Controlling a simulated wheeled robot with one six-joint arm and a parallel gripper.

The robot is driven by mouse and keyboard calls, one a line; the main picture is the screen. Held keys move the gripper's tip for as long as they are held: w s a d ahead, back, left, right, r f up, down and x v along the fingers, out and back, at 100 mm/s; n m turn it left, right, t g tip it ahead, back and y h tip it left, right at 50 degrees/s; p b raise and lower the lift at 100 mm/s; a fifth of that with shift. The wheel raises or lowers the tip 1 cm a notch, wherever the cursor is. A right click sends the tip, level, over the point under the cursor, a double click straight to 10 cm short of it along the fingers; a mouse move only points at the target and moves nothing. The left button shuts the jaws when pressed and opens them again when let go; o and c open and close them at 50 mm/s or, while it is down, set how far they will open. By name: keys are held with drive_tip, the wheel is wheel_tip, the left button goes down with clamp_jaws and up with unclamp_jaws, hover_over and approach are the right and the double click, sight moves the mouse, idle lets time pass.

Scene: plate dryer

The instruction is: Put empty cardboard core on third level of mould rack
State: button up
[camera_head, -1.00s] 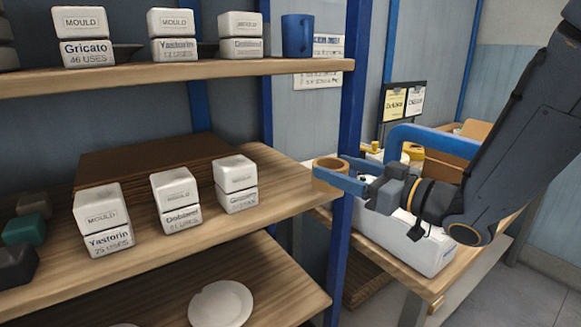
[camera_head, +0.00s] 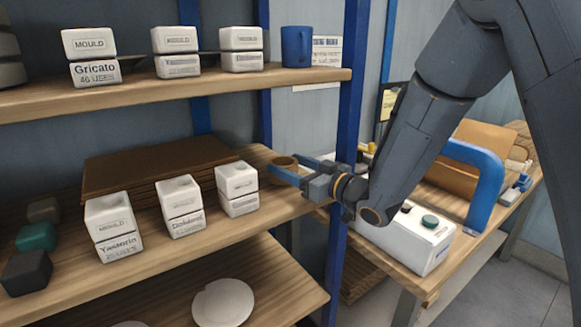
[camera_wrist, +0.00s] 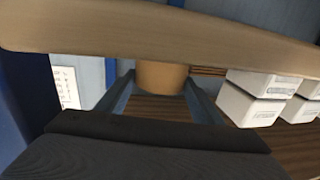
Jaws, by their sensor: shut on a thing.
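The cardboard core (camera_head: 284,168) is a short tan ring. It also shows in the wrist view (camera_wrist: 162,76) between the two blue fingers. My gripper (camera_head: 292,172) is shut on it and holds it at the right end of the middle visible shelf (camera_head: 150,232) of the rack. The core is right of the white mould boxes (camera_head: 237,188). I cannot tell whether its underside touches the shelf. In the wrist view, the shelf above (camera_wrist: 200,38) crosses in front of the core's upper part.
The rack's blue post (camera_head: 343,130) stands close by my gripper. The upper shelf (camera_head: 180,90) holds mould boxes and a blue mug (camera_head: 296,46). A brown stack (camera_head: 150,168) lies behind the boxes. White plates (camera_head: 222,302) lie below. A side table (camera_head: 400,275) holds a white machine.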

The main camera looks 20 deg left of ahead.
drive_tip(key=shift+f, duration=0.55)
drive_tip(key=shift+f, duration=0.15)
drive_tip(key=o, duration=1.1)
drive_tip(key=shift+r, duration=0.25)
drive_tip(key=b+v, duration=0.2)
drive_tip(key=v, duration=1)
drive_tip(key=shift+b, duration=0.3)
drive_tip(key=shift+s, duration=0.1)
